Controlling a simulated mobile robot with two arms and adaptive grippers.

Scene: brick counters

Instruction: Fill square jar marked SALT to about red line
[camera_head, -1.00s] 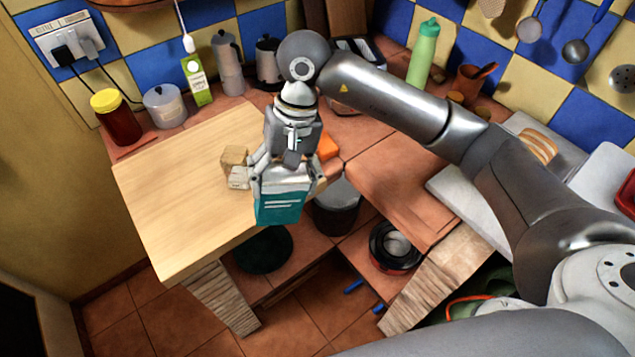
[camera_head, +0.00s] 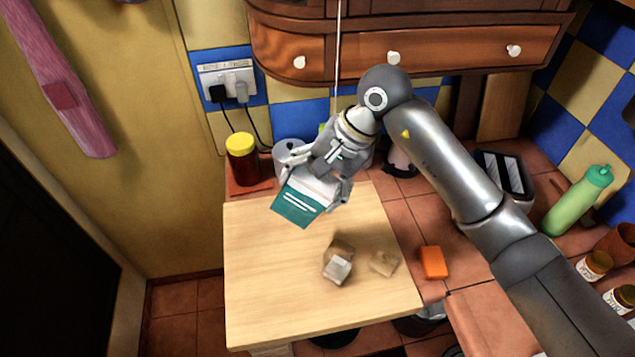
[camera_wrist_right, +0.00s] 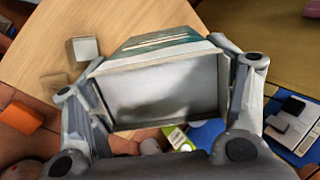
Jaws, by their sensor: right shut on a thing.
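My right gripper (camera_head: 318,178) is shut on a teal and white box (camera_head: 297,203). It holds the box tilted above the back part of the wooden board. In the wrist view the box (camera_wrist_right: 165,42) sits between the fingers, with a pale-rimmed grey face toward the camera. A small square jar (camera_head: 337,269) with a pale grey face is on the board, in front of and apart from the box; it also shows in the wrist view (camera_wrist_right: 85,48). I cannot read a SALT mark or see a red line. My left gripper is not in view.
The light wooden board (camera_head: 265,290) is mostly clear. A small tan piece (camera_head: 384,262) lies right of the jar. An orange block (camera_head: 433,262) is beyond the board's right edge. A yellow-lidded jar (camera_head: 242,160) stands behind. A wooden cabinet (camera_head: 440,50) hangs above the back.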

